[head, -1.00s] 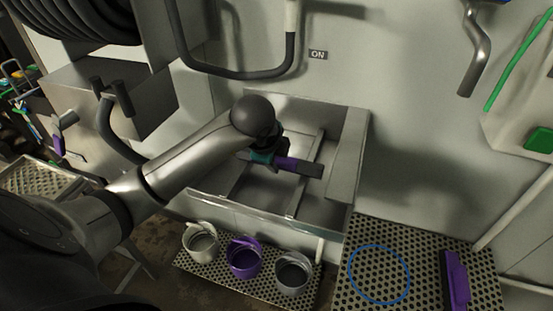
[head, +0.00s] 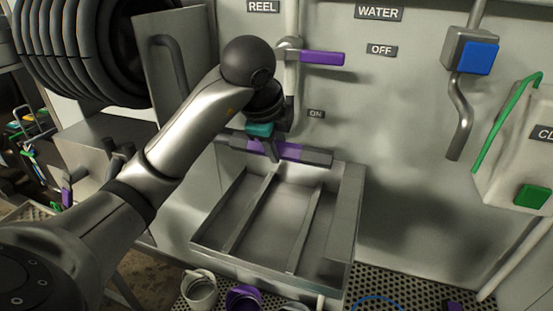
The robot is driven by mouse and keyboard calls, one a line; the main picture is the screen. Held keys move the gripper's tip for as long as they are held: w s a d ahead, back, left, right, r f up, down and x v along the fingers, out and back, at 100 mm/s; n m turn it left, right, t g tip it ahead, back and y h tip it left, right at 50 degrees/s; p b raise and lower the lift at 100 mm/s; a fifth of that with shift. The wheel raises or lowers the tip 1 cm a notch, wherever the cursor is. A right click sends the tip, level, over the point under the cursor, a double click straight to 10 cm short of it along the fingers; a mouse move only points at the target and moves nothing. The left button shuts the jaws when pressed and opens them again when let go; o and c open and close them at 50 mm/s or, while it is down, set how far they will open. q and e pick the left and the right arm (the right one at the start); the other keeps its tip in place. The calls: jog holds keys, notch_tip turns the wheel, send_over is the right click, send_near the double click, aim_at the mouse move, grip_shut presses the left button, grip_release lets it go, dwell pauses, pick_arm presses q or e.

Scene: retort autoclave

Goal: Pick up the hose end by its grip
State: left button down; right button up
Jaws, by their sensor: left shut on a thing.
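The hose end (head: 318,157) is a dark grey bar-like piece with a purple grip (head: 291,151). It lies nearly level in the head view, above the back of the metal basin and in front of the wall. My left gripper (head: 270,150), with a teal part above its fingers, is shut on the purple grip. The fingers hide part of the grip. I cannot trace the hose from this end. My right gripper is not in view.
The metal basin (head: 352,225) below looks empty, with two ribs across it. A valve with a purple lever (head: 322,58) is on the wall above. A blue block (head: 478,58) with a bent pipe is at right. Pails, including a white one (head: 199,290), stand in front.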

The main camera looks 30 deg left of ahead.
aim_at(277, 146)
pick_arm(q)
jog(key=shift+r+p, duration=2.3)
jog(key=shift+r, duration=0.6)
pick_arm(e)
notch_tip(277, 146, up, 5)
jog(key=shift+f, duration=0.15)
pick_arm(q)
jog(key=shift+f, duration=0.1)
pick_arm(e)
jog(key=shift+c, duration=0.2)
